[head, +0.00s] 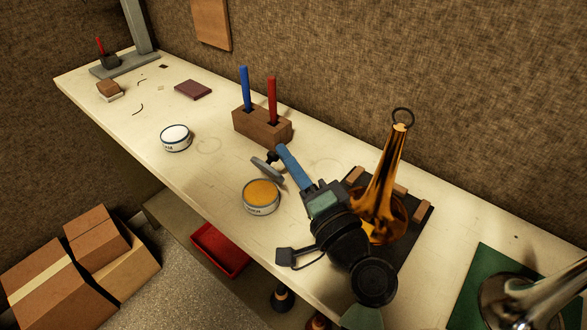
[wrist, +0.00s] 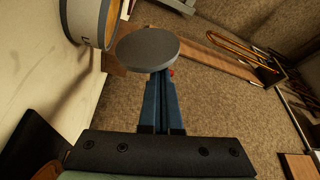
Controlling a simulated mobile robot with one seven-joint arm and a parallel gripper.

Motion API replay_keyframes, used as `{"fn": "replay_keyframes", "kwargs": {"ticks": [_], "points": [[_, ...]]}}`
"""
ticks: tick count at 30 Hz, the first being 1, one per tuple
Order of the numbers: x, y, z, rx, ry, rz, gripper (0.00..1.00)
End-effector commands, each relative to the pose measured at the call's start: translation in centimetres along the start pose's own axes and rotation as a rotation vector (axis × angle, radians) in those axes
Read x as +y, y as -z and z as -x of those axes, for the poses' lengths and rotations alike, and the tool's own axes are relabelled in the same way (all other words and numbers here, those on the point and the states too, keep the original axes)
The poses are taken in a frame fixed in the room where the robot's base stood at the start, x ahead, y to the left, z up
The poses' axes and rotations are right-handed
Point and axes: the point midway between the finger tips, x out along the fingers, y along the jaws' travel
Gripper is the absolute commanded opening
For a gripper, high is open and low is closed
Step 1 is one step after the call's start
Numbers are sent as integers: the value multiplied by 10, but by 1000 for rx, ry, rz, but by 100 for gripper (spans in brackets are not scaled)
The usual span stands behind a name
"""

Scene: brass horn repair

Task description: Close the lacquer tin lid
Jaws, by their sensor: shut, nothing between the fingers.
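The lacquer tin (head: 261,208) is a round pale tin on the bench, open, with amber contents showing. Its side also shows at the upper left of the wrist view (wrist: 108,22). A grey round lid (head: 265,171) is tilted up just behind the tin's rim; I cannot tell whether it touches the rim. In the wrist view the lid (wrist: 147,46) shows as a flat grey disc right at my fingertips. My gripper (head: 281,150) is shut, its blue fingers against or just beside the lid. Its fingertips (wrist: 158,73) are partly hidden by the disc.
A wooden block (head: 262,127) with a blue and a red handle stands behind the lid. A brass horn bell (head: 382,190) stands on a dark board right of my gripper. A white-topped tin (head: 175,138) sits to the left. The bench's front edge is close to the lacquer tin.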

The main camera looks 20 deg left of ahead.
Motion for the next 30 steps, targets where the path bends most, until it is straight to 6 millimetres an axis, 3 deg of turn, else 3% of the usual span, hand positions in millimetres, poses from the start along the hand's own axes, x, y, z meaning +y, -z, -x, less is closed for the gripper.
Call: {"fn": "replay_keyframes", "kwargs": {"ticks": [30], "points": [[3,-48,20,-1,-1,-4,0]]}}
